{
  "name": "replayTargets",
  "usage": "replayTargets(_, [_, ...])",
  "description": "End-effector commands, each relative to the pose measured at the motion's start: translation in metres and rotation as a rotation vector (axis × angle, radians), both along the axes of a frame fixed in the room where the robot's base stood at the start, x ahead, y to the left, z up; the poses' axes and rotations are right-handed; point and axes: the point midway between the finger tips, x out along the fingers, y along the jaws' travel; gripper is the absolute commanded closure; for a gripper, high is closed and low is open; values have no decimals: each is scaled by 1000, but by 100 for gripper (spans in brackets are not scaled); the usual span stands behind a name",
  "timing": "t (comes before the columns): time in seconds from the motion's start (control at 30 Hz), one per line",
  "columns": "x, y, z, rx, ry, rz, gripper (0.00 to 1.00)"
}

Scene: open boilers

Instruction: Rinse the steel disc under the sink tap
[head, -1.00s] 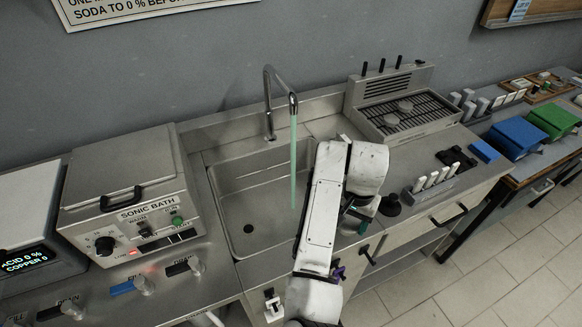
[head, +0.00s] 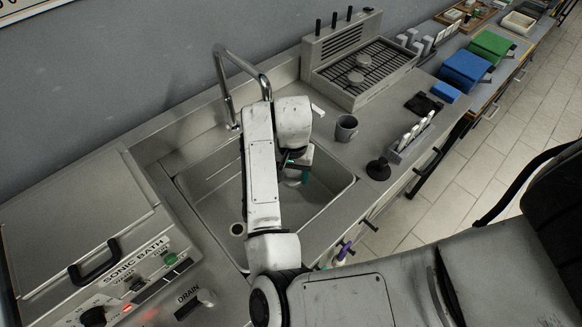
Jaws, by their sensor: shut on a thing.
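The sink (head: 335,197) is a steel basin with a round drain at its bottom left. Its curved tap (head: 222,82) rises behind it, and the spout ends beside my upper arm link. No water stream shows; my arm covers the space below the spout. My gripper (head: 298,178) points down over the right part of the basin, to the right of the spout. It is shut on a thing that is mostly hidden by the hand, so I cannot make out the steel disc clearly. Teal shows at the fingers.
A rack (head: 362,70) with two round grey pieces stands behind right. A mug (head: 346,127), a black knob-like stand (head: 378,168) and a holder of white pieces (head: 411,138) stand right of the sink. The sonic bath (head: 85,235) is at left.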

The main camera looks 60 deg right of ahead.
Motion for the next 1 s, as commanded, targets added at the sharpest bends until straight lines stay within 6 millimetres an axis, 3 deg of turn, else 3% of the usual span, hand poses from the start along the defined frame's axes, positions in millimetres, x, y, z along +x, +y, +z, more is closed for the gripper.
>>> replayTargets(1.0, [0,0,-97,-1,-1,0,74])
